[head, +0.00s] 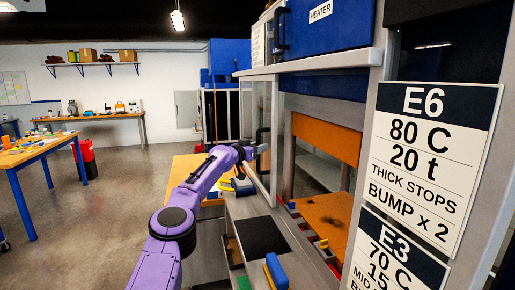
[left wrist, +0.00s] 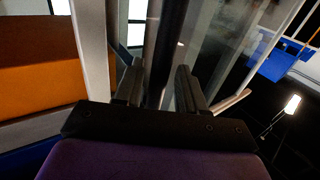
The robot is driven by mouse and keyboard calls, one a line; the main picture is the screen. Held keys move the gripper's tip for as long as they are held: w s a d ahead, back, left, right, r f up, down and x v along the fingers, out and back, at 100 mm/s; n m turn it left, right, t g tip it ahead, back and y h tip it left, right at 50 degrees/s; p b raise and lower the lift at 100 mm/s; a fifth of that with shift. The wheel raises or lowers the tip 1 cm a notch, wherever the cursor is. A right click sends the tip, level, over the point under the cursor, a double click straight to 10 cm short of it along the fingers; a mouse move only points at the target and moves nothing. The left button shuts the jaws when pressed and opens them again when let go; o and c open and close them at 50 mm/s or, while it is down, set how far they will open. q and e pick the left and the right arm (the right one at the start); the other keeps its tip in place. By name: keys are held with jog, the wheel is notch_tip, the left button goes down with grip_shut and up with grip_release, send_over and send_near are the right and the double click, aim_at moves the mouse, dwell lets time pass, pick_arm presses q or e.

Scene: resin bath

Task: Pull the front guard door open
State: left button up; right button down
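The front guard door (head: 274,135) is a clear panel in a pale grey frame on the press's left side in the head view. I cannot tell for sure how far it stands open. Its clear pane shows in the left wrist view (left wrist: 222,50). A dark upright bar (left wrist: 167,50), apparently its handle, runs between my left fingers. My left gripper (head: 262,149), on the purple arm, is at the door; in the left wrist view its fingers (left wrist: 160,88) stand apart around the bar, with a gap visible on the right side. My right gripper is out of view.
The press has an orange upper plate (head: 327,137) and an orange lower plate (head: 328,215). A blue heater box (head: 325,28) is above. A dark pad (head: 262,236) and a blue-and-yellow block (head: 276,271) lie on the ledge. Open floor (head: 110,200) is to the left.

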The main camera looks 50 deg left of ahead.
pick_arm(q)
jog(key=shift+s+d+b, duration=0.1)
jog(key=shift+s+b, duration=0.15)
jog(key=shift+b, duration=0.25)
jog(key=s+d+b, duration=0.1)
jog(key=s+b, duration=0.4)
jog(key=s, duration=0.4)
jog(key=shift+s+d, duration=0.3)
jog(key=shift+s, duration=0.1)
jog(key=shift+s+a, duration=0.1)
